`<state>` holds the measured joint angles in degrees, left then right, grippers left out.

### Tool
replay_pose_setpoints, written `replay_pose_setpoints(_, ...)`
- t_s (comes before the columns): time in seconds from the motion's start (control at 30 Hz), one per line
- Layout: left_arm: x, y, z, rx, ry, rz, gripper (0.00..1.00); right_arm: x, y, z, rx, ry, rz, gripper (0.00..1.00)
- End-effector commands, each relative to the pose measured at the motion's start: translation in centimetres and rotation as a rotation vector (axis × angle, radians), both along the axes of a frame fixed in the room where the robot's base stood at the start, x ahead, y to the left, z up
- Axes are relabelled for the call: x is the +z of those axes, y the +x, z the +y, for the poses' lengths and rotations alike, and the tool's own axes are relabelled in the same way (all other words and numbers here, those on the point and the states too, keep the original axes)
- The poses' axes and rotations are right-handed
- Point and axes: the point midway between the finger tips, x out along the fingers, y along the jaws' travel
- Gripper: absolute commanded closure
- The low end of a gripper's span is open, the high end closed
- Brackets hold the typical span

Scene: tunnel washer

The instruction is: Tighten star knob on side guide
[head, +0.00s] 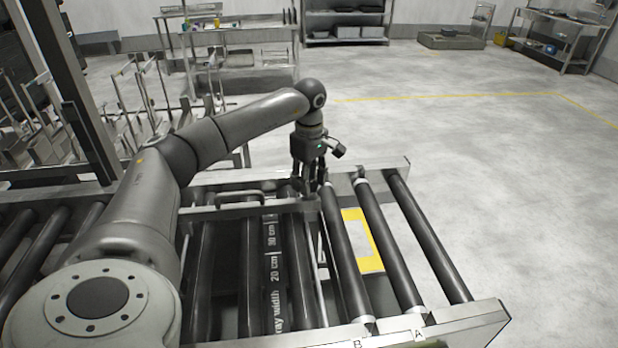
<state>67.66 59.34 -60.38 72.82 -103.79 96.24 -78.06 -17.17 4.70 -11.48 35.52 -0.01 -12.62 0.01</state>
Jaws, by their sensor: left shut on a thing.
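My left gripper (311,180) points down over the far part of the roller conveyor, at the right end of a metal guide bar (225,211) that lies across the rollers. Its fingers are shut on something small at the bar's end. This appears to be the star knob, but the fingers hide it and its shape cannot be made out. A bent handle (240,193) stands by the bar, left of the gripper. My right gripper is not in view.
Black rollers (347,255) run beside a scale strip (274,265) marked "Tray width", 20 cm and 30 cm. A yellow-edged sheet (357,238) shows beneath. The near frame rail (450,325) carries labels A and B. Open floor (500,180) lies right; metal racks (90,110) stand left.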

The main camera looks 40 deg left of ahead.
Motion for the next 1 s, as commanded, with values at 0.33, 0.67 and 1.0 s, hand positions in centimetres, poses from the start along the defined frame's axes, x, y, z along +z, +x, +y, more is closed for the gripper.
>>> replay_pose_setpoints(0.33,0.1,0.07,-0.04,-0.325,-0.002,-0.004,0.82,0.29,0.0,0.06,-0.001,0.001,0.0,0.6)
replay_pose_setpoints(0.67,0.09,0.08,-0.06,-0.577,-0.002,-0.004,0.82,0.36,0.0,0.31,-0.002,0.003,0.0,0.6)
replay_pose_setpoints(1.0,0.09,0.07,-0.07,-0.706,-0.003,-0.004,0.82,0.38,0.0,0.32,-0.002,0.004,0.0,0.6)
